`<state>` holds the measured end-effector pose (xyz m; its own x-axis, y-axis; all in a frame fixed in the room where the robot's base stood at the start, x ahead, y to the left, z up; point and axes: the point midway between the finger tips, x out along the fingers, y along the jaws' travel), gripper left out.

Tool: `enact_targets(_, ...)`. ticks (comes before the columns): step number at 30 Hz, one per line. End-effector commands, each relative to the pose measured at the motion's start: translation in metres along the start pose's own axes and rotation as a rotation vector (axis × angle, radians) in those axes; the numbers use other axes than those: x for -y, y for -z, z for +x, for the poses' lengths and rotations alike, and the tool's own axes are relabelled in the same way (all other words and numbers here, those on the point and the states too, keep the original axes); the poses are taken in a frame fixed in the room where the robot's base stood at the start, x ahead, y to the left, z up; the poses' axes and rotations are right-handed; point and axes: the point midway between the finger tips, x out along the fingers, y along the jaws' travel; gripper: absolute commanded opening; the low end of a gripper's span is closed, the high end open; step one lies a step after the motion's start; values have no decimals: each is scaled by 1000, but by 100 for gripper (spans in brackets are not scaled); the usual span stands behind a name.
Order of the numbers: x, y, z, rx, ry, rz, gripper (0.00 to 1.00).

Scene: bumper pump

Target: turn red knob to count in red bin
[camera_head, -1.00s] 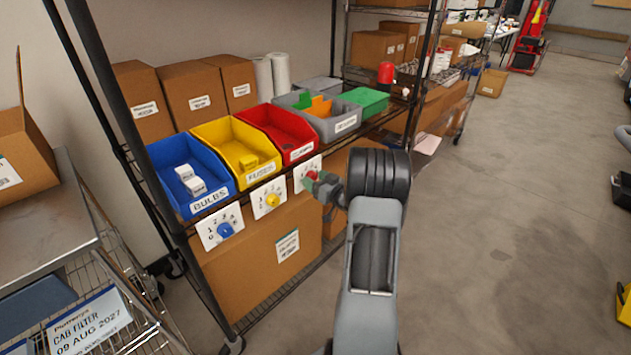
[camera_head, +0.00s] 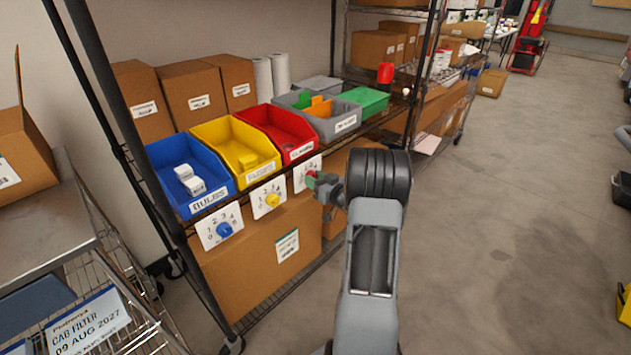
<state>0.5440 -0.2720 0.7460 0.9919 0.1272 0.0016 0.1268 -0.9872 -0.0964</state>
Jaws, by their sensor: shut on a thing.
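The red bin (camera_head: 272,118) sits on the wire shelf between the yellow bin and the grey bin. A white label is on its front; I cannot make out clearly whether anything lies inside. A white dial plate (camera_head: 300,172) hangs below the red bin on the shelf edge. The red knob (camera_head: 310,178) on it is mostly hidden by my gripper (camera_head: 315,182), which is shut on it. The knob's pointer and most of the dial's numbers are covered or too small to read.
The blue bin (camera_head: 153,158) holds white boxes, and the yellow bin (camera_head: 213,133) holds a yellow piece. A blue knob (camera_head: 224,230) and a yellow knob (camera_head: 272,200) sit on dials left of my gripper. A large cardboard box (camera_head: 250,250) stands below.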

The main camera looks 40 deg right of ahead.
Motion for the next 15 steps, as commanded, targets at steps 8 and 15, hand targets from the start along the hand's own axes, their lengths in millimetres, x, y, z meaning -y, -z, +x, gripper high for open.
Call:
enact_targets(8, -1, -5, 0, -9, 2, -174, 15)
enact_targets(15, -1, -6, 0, -22, 3, -400, 15)
